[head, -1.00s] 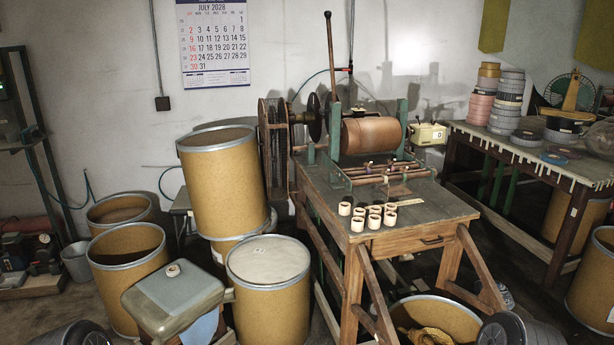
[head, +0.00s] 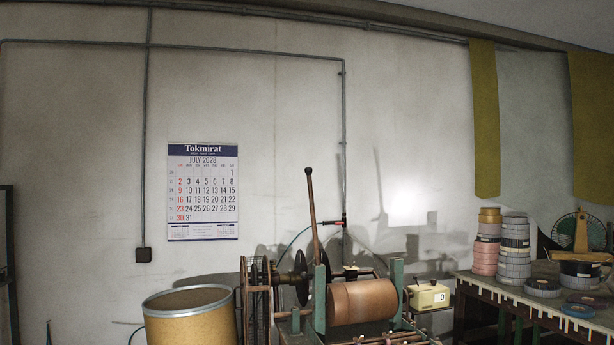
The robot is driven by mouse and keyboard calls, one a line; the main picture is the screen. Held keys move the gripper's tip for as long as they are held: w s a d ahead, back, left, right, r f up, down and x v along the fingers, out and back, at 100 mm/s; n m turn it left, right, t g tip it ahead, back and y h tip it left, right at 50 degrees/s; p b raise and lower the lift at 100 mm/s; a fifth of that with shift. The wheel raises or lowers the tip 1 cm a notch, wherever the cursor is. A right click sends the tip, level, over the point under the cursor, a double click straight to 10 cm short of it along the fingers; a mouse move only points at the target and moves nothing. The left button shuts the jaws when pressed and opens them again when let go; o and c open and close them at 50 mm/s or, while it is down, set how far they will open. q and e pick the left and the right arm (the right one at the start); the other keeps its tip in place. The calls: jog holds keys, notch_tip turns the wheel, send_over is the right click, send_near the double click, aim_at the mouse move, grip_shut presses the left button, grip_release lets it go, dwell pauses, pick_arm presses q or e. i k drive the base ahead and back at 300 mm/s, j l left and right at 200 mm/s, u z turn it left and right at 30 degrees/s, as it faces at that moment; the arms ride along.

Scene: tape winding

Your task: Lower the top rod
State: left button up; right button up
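The winding machine stands at the bottom centre of the head view, cut off by the lower edge. It carries a wide brown roll (head: 362,302) between two green uprights (head: 319,300). A tall thin wooden lever (head: 312,215) with a dark tip rises nearly upright beside the left green upright. A horizontal rod (head: 364,271) runs behind the top of the roll. More thin rods (head: 385,338) show in front of the roll at the lower edge, only partly in view. I cannot tell for sure which is the top rod. Neither of my grippers is in view.
A cream counter box (head: 428,296) reading 0 sits right of the roll. A side table (head: 520,300) at right holds stacked tape rolls (head: 514,250) and a green fan (head: 580,232). A tan drum (head: 188,318) stands at left. A calendar (head: 203,192) hangs on the wall.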

aim_at(308, 171)
jog(key=i+j+u, duration=0.35)
jog(key=i, duration=0.85)
jog(key=i+l+u, duration=0.1)
jog(key=i+u, duration=0.25)
jog(key=i, duration=0.8)
